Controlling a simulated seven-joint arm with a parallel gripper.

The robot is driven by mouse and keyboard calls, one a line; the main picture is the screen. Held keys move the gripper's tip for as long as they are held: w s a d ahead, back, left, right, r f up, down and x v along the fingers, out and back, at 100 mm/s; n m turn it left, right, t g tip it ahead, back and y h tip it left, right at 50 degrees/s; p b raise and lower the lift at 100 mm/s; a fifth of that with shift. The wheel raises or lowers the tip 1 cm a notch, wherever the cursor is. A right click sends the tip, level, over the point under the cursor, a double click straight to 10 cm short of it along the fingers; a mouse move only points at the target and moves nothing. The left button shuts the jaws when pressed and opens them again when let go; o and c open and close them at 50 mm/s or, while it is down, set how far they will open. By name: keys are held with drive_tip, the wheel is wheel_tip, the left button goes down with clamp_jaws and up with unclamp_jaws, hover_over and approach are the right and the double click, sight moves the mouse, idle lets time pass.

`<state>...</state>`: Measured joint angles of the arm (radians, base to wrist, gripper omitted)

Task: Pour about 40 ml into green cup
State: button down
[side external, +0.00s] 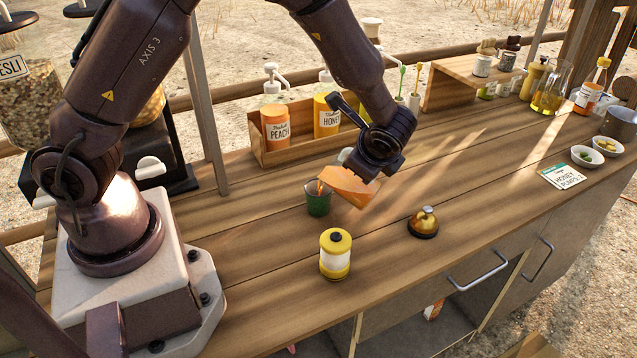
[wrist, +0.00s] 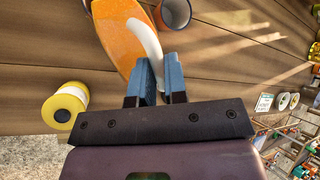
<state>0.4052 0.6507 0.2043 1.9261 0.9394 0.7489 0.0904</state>
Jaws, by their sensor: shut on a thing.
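My gripper (side external: 362,163) is shut on the white handle (wrist: 147,40) of an orange jug (side external: 347,187). The jug is held off the counter, tipped steeply to the left, with its spout end just above the green cup (side external: 319,206). A thin orange streak shows between the spout and the cup's mouth and looks like liquid running in. The cup stands upright on the counter; its fill level cannot be read.
A yellow-and-white canister (side external: 335,254) stands in front of the cup, and a brass bell (side external: 424,223) to its right. A wooden box (side external: 262,146) with peach (side external: 277,133) and honey (side external: 327,118) bottles is behind. The counter's right middle is clear up to a card (side external: 562,176).

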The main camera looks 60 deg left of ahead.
drive_tip(key=shift+s+a+r+h+b, duration=0.2)
drive_tip(key=shift+r+h+b, duration=0.2)
drive_tip(key=shift+b, duration=0.15)
idle(0.5)
drive_tip(key=shift+f, duration=0.1)
